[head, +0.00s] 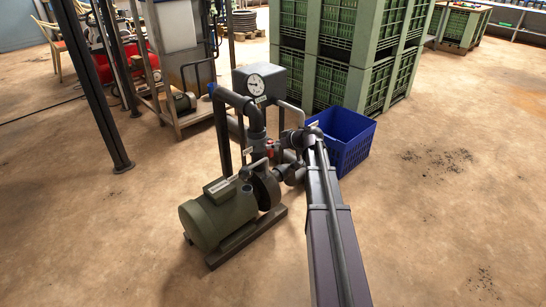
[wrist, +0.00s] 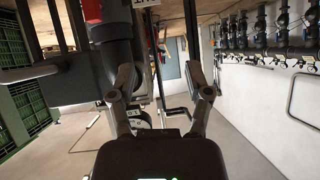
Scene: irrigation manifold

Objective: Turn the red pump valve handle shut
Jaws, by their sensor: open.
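A small red part (head: 271,146), likely the red pump valve handle, shows among the dark pipes beside the pump in the head view. In the wrist view a red part (wrist: 93,10) shows at the top left edge, on a thick dark pipe (wrist: 117,52). It is partly cut off by the frame. My gripper (wrist: 160,78) is open, with a finger on each side and no handle between the tips. The left finger overlaps the dark pipe in the picture; contact cannot be told. In the head view my gripper is hard to tell from the pipes.
The green pump motor (head: 219,212) stands left of the pipes, with a gauge box (head: 268,88) behind. A blue crate (head: 352,150) and stacked green crates (head: 338,80) stand behind to the right. A black post (head: 97,95) rises at left. The floor at right is clear.

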